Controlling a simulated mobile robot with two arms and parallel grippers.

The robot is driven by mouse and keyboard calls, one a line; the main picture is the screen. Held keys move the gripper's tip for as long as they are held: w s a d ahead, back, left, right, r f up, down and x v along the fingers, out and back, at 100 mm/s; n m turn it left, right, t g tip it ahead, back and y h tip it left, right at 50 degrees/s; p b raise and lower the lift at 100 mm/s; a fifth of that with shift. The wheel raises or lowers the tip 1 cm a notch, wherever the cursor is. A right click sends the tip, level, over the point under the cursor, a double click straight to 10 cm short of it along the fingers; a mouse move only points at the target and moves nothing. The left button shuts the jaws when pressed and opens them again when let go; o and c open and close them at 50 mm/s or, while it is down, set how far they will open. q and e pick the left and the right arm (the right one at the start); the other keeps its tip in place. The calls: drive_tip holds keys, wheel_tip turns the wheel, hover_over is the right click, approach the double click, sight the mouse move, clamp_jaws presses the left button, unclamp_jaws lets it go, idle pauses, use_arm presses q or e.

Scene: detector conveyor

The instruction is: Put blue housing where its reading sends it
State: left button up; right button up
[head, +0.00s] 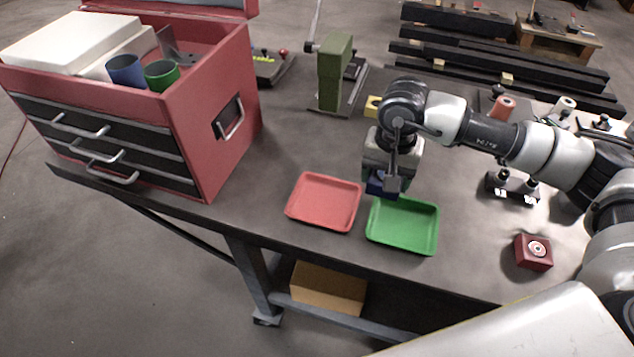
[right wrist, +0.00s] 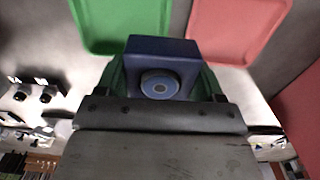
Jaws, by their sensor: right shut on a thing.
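My right gripper (head: 385,183) is shut on the blue housing (right wrist: 163,52), a dark blue block with a round grey-blue disc on the face towards the wrist camera. In the head view the blue housing (head: 374,188) shows only in part below my gripper, at the back left corner of the green tray (head: 404,246). It appears held above the table; its exact height I cannot tell. The red tray (head: 323,225) lies left of the green one. Both trays look empty. In the right wrist view the green tray (right wrist: 120,25) and red tray (right wrist: 237,30) lie beyond the housing. My left gripper is not in view.
A red block with a round disc (head: 533,252) sits at the right front. A small black device with two knobs (head: 512,187) stands behind it. A green upright device (head: 334,75) stands at the back, and a red toolbox (head: 215,150) at the left.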

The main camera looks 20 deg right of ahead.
drive_tip(key=shift+w+a+f+p, duration=0.15)
drive_tip(key=shift+w+a+p, duration=0.25)
drive_tip(key=shift+w, duration=0.45)
drive_tip(key=p, duration=0.3)
approach(324, 203)
drive_tip(key=s+d, duration=0.2)
drive_tip(key=d, duration=0.1)
drive_tip(key=shift+s, duration=0.15)
drive_tip(key=w+a+f, duration=0.1)
drive_tip(key=w+a+f+p, duration=0.1)
drive_tip(key=a, duration=0.1)
drive_tip(key=shift+w+f, duration=0.1)
drive_tip(key=shift+f, duration=0.3)
wheel_tip(324, 203, down, 3)
drive_tip(key=shift+p, duration=0.9)
drive_tip(key=shift+f, duration=0.35)
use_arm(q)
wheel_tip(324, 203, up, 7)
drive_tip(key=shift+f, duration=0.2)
use_arm(e)
drive_tip(key=shift+f, duration=0.15)
